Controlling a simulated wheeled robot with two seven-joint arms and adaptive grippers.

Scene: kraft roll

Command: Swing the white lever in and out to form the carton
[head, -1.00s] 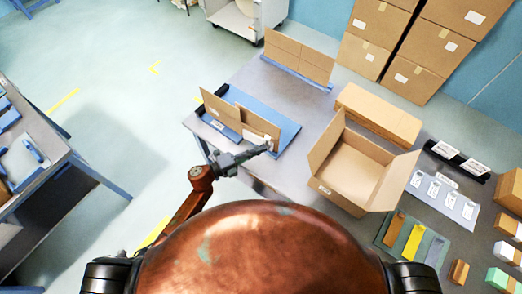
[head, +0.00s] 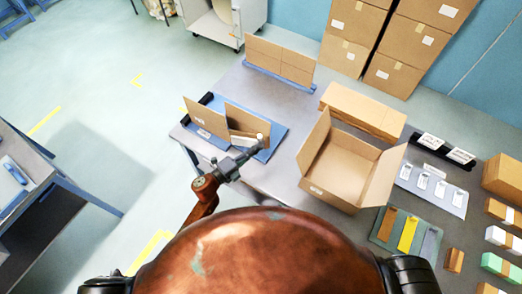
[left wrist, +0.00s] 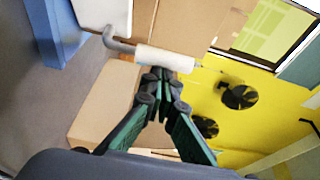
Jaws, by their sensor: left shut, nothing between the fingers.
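The carton (head: 248,121) is partly folded cardboard with panels standing up on a blue forming fixture (head: 271,136) at the table's left end. The white lever (left wrist: 165,58) is a white sleeve on a bent grey rod in the left wrist view; its small pale end (head: 260,137) shows in the head view. My left gripper (head: 255,149) is at the fixture's near edge, beside the lever. In the left wrist view its fingertips (left wrist: 160,80) are together and empty, just below the white sleeve. Whether they touch it is unclear. My right gripper is not in view.
A large open box (head: 338,172) stands right of the fixture, with a flat carton stack (head: 362,111) behind it. An upright cardboard panel (head: 280,58) is at the table's back edge. Tool strips lie on a green mat (head: 384,232). Grey table is bare between fixture and open box.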

